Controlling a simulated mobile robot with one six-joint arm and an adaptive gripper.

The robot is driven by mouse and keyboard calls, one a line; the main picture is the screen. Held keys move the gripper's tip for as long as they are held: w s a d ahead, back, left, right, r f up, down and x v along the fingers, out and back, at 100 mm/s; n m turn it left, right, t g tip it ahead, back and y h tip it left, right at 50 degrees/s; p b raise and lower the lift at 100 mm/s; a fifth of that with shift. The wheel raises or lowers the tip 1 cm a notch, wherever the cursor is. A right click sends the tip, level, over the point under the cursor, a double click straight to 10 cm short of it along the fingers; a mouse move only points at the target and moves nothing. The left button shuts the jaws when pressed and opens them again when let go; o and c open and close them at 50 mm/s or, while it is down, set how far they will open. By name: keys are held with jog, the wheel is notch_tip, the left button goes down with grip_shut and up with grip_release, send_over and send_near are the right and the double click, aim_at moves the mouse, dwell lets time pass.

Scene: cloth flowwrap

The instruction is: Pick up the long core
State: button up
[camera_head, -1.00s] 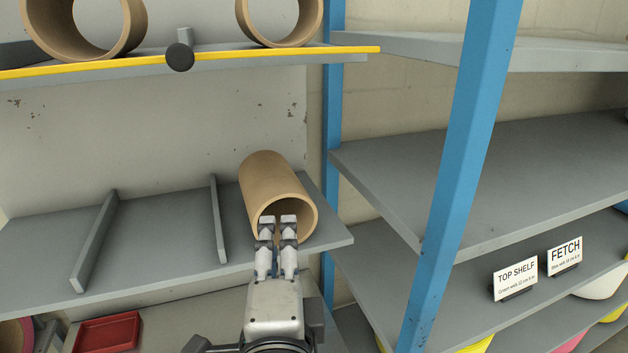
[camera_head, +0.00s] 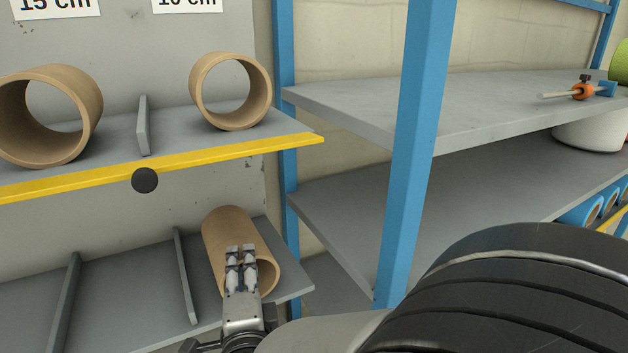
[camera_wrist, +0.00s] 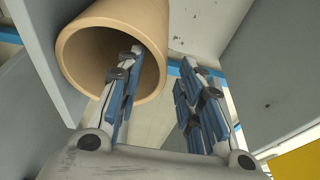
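The long core (camera_head: 222,225), a brown cardboard tube, lies on the lower grey shelf near its right end, open mouth toward me. My gripper (camera_head: 241,250) is at that mouth, its fingers overlapping the opening in the head view. In the wrist view my gripper (camera_wrist: 163,60) is open, with a clear gap between its fingers. The left finger overlaps the mouth of the core (camera_wrist: 95,55) and the right finger is outside, right of the rim. The near wall lies between them in the picture. I cannot tell whether either finger touches it.
Two shorter cores, left (camera_head: 90,90) and right (camera_head: 245,75), lie on the shelf above, behind a yellow edge (camera_head: 230,150). An upright divider (camera_head: 184,275) stands left of the long core. A blue post (camera_head: 415,150) and grey shelves (camera_head: 370,125) stand to the right.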

aim_at(242, 248)
jog(key=x, duration=0.6)
jog(key=shift+p, duration=0.3)
jog(key=shift+s, duration=0.15)
jog(key=shift+c, duration=0.5)
grip_shut()
